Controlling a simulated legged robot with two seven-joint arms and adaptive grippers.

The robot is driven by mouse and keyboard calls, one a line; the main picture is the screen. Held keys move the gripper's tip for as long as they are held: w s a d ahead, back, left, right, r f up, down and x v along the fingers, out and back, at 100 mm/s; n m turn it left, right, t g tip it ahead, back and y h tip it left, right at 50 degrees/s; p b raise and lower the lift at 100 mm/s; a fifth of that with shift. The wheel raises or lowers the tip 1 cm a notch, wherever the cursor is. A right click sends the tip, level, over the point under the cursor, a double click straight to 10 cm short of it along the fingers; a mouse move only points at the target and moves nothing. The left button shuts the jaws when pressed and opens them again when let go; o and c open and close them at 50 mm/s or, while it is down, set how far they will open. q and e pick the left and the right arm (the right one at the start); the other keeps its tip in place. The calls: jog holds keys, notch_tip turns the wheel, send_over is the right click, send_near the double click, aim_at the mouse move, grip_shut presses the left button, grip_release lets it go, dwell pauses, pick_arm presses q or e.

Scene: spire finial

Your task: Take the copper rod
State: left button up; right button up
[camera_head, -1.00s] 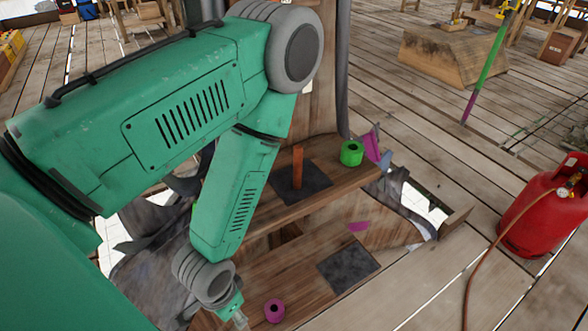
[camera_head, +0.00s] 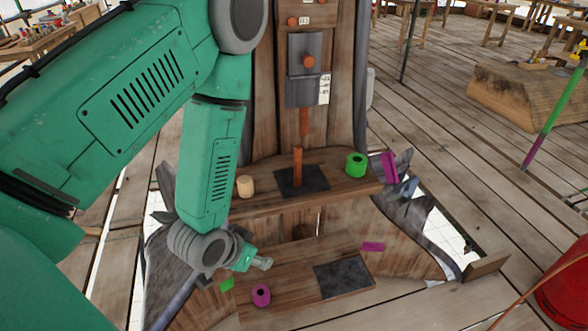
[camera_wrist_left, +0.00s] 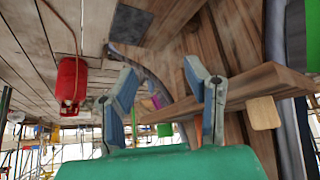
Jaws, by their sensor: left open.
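The copper rod (camera_head: 298,165) stands upright on a dark square plate (camera_head: 315,182) on the upper wooden shelf. An orange-brown strip in the left wrist view (camera_wrist_left: 198,131), partly behind a finger, may be the same rod. My left gripper (camera_head: 261,263) is over the lower step, below and left of the rod, and apart from it. In the left wrist view its two fingers (camera_wrist_left: 160,85) are spread, with nothing between them. My right gripper is in neither view.
A green ring (camera_head: 356,164) and a pale wooden cylinder (camera_head: 245,186) flank the rod on the shelf. A magenta ring (camera_head: 261,295) and a dark plate (camera_head: 343,278) are on the lower step. A wooden back panel (camera_head: 343,60) rises behind. A red gas cylinder (camera_head: 567,290) stands right.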

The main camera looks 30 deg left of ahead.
pick_arm(q)
jog(key=w+a+r+t, duration=0.2)
jog(key=w+r+t, duration=0.2)
jog(key=w+r, duration=0.5)
jog(key=t, duration=0.3)
send_near(296, 158)
jog(key=x, duration=0.6)
jog(key=shift+s+p, duration=0.1)
jog(key=shift+p, duration=0.3)
jog(key=shift+w+d+f, duration=0.1)
jog(key=shift+w, duration=0.3)
jog(key=x, duration=0.5)
jog(key=shift+s+a+f, duration=0.1)
jog(key=shift+a, duration=0.25)
jog(key=shift+d, duration=0.1)
jog(key=shift+d, duration=0.15)
grip_shut()
